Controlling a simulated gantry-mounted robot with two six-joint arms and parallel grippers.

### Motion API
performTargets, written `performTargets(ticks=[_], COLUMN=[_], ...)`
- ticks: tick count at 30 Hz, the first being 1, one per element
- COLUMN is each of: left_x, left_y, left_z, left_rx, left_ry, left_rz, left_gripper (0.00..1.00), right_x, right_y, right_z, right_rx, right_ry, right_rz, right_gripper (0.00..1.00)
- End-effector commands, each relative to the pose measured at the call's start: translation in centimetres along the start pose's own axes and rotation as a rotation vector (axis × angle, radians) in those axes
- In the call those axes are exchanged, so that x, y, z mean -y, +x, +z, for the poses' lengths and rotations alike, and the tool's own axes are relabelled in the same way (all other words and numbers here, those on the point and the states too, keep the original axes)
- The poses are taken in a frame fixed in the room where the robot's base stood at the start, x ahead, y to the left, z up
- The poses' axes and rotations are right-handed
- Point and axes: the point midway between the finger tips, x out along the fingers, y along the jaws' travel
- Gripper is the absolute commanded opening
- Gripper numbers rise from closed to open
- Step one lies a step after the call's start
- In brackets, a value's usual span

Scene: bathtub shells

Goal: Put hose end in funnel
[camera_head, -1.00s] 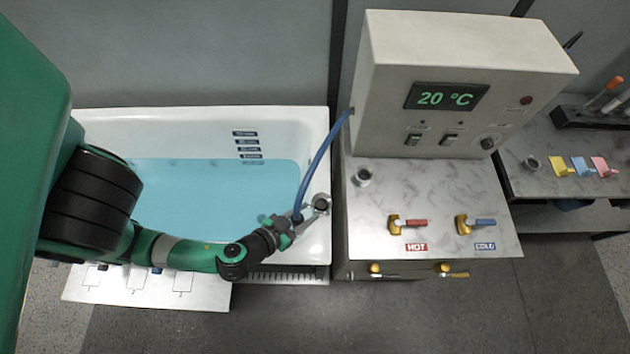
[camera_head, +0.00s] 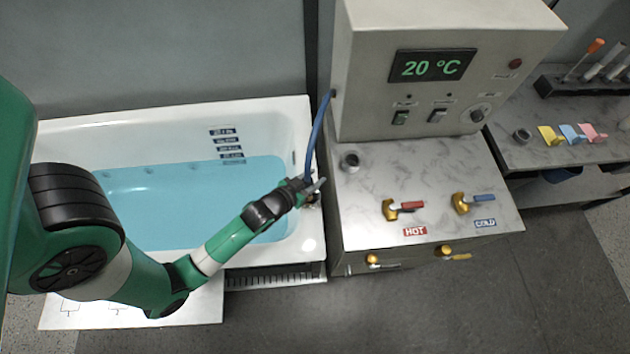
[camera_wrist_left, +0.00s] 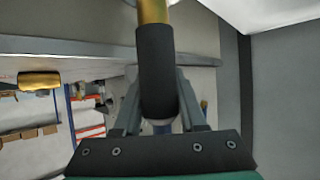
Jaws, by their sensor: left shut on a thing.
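The blue hose (camera_head: 318,135) runs from the left side of the grey control box down to my left gripper (camera_head: 305,190). The gripper is shut on the hose end above the tub's right rim. In the left wrist view, the hose end is a dark sleeve (camera_wrist_left: 155,70) with a gold tip (camera_wrist_left: 152,10), held between the fingers of my left gripper (camera_wrist_left: 155,105). A round fitting at the tub's right rim, possibly the funnel, is mostly hidden behind the gripper. My right gripper is not in view.
The white bathtub (camera_head: 120,127) holds blue water. The control box (camera_head: 440,100) reads 20 °C.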

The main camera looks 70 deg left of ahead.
Motion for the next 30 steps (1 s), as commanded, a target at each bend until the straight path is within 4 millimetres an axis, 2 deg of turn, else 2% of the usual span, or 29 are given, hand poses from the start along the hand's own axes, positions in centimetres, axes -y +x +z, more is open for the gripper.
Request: performTargets(ticks=[8,12,15,25,26,30], left_x=[0.2,0.3,0.3,0.3,0.3,0.3], left_y=[1.2,2.6,3.0,3.1,3.0,3.0], left_z=[0.5,2.6,3.3,3.6,3.5,3.5], left_rx=[-0.002,0.001,0.000,-0.001,0.000,0.000], left_ry=[0.000,0.002,0.000,0.000,0.000,0.000], left_rz=[0.000,0.000,0.001,0.001,0.001,0.001], left_gripper=[0.00,0.00,0.00,0.00,0.44,0.69], right_x=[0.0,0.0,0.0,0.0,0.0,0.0], right_y=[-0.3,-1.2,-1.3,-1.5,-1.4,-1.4], right_z=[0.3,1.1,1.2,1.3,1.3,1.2], right_rx=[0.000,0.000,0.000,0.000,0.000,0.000], right_ry=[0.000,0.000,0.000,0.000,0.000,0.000], right_rz=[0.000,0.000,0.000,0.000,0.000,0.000], right_gripper=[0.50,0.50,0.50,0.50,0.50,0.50])
